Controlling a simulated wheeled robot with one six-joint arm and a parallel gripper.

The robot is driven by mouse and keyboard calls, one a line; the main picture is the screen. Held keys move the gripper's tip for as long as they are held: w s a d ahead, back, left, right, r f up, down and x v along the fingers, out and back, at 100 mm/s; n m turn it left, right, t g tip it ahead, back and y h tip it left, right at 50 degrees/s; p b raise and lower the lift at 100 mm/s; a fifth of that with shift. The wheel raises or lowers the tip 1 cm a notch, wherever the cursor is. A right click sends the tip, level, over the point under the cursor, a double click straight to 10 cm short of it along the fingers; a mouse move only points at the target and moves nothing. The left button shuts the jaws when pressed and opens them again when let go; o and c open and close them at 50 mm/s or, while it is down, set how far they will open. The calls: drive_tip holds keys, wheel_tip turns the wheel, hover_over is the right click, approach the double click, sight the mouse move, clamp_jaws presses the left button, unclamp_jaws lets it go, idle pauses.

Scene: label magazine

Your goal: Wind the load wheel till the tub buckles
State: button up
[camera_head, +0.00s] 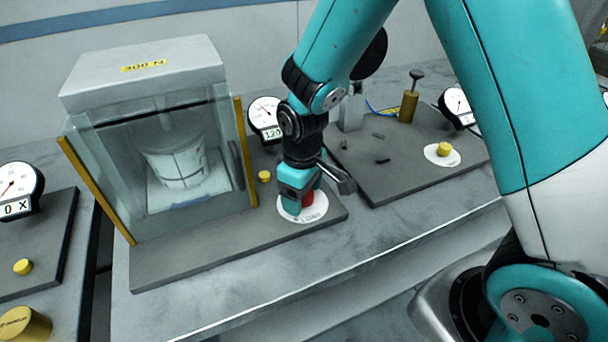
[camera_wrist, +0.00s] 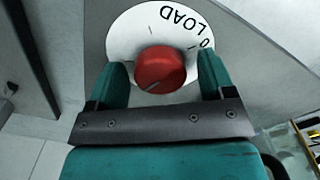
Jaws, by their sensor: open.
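The load wheel is a red knob (camera_wrist: 160,68) on a white round dial marked "LOAD" (camera_wrist: 120,40). In the head view the red knob (camera_head: 308,197) shows beside my gripper, on its white dial (camera_head: 316,213). My gripper (camera_wrist: 165,78) is open, with one teal finger on each side of the knob; I cannot tell whether they touch it. The tub (camera_head: 177,165) is white with dark lines and stands upright inside a clear-walled press (camera_head: 130,185) labelled "300 N". From here its wall shows no clear buckle.
A gauge (camera_head: 268,115) behind the press reads about 120. A small yellow knob (camera_head: 264,176) sits beside the press. To the right is another grey plate (camera_head: 395,180) with a brass post (camera_head: 409,105). Another station with a gauge (camera_head: 18,190) stands at the left.

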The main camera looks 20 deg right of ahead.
wheel_tip(320, 180, up, 17)
drive_tip(key=shift+r, duration=0.15)
idle(0.5)
drive_tip(key=s+a+r+y, duration=0.1)
drive_tip(key=s+a+y, duration=0.1)
drive_tip(key=s, duration=0.7)
drive_tip(key=s+a+r+y, duration=0.1)
drive_tip(key=s+a+y, duration=0.1)
drive_tip(key=s, duration=0.7)
drive_tip(key=shift+s, duration=0.35)
idle(1.5)
